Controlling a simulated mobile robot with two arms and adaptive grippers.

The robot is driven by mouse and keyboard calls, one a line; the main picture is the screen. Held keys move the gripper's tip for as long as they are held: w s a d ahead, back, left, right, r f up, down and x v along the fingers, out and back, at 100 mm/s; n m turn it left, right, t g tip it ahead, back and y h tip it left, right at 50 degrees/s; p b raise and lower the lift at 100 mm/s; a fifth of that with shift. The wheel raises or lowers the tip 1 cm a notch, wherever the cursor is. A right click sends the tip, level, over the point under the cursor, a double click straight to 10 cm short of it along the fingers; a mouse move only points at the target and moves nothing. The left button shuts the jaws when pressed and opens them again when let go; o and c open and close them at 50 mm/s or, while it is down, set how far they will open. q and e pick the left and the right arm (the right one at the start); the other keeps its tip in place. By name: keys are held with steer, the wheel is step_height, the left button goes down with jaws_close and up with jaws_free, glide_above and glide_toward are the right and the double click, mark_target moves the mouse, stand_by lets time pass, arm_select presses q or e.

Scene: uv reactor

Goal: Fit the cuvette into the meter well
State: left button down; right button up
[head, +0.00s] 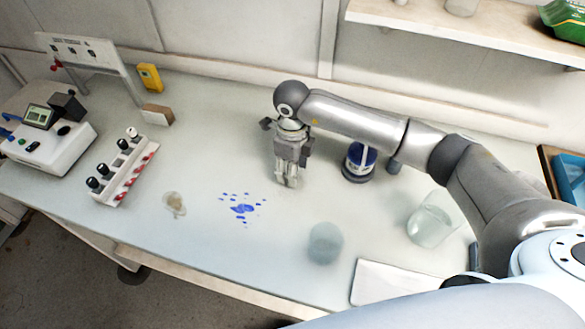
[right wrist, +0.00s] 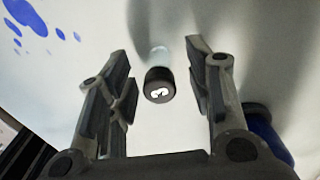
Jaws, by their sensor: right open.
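A small clear cuvette with a black cap (right wrist: 160,85) bearing a white mark stands between the spread fingers of my right gripper (right wrist: 163,90) in the right wrist view. The fingers appear apart from it on both sides. In the head view my right gripper (head: 288,180) points down at the middle of the bench, and I cannot make out the cuvette there. The white meter (head: 58,150) stands at the far left, with a green display, a raised dark lid (head: 68,105) and a dark round well (head: 63,130) on top. My left gripper is not in view.
A white rack (head: 125,175) of capped vials stands beside the meter. Blue splashes (head: 243,208) and a brownish spill (head: 174,204) mark the bench.

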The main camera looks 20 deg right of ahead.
step_height(320, 180, down, 2)
steer(key=shift+s+p, duration=0.1)
steer(key=shift+p, duration=0.25)
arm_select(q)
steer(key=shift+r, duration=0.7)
arm_select(e)
steer(key=shift+f, duration=0.4)
steer(key=shift+c, duration=0.5)
jaws_close()
steer(key=shift+r, duration=0.1)
